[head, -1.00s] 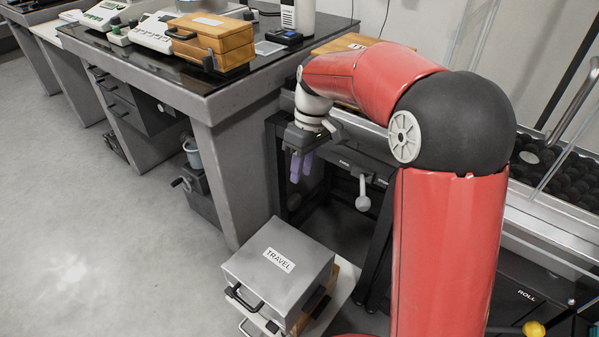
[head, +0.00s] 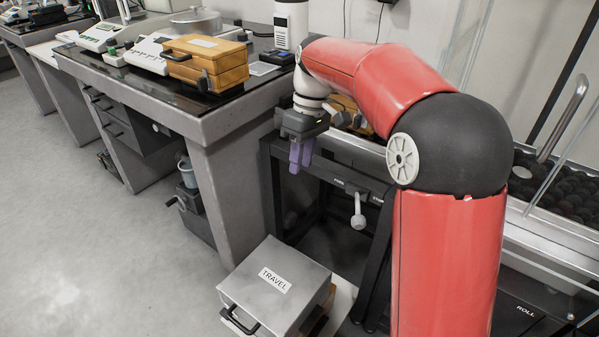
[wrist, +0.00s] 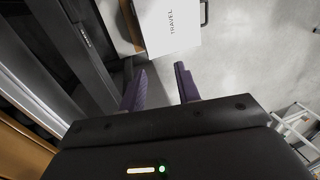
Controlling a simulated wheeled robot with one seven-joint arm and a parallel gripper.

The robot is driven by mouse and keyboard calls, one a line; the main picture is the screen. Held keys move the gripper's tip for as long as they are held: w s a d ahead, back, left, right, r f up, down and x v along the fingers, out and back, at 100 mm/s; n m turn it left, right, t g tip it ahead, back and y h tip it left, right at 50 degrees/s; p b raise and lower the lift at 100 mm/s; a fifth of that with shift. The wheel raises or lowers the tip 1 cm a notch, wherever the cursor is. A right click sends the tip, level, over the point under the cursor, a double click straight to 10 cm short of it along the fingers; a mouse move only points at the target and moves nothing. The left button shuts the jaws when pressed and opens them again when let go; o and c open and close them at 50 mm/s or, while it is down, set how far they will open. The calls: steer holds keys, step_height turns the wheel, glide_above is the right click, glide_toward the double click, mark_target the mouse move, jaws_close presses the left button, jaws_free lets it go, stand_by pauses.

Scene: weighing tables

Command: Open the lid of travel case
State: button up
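The travel case (head: 262,306) is a grey metal box with a white TRAVEL label on its lid, which is shut. It sits low at the bottom centre of the head view, with a dark handle (head: 238,320) on its front side.
The case rests on a pale low surface (head: 342,303). A stone-topped table (head: 225,122) with a wooden box (head: 205,68) and instruments stands at left. A dark frame with a pale lever knob (head: 358,220) is beside my arm. The floor at left is clear.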

steer(key=shift+r, duration=0.3)
steer(key=shift+d, duration=0.1)
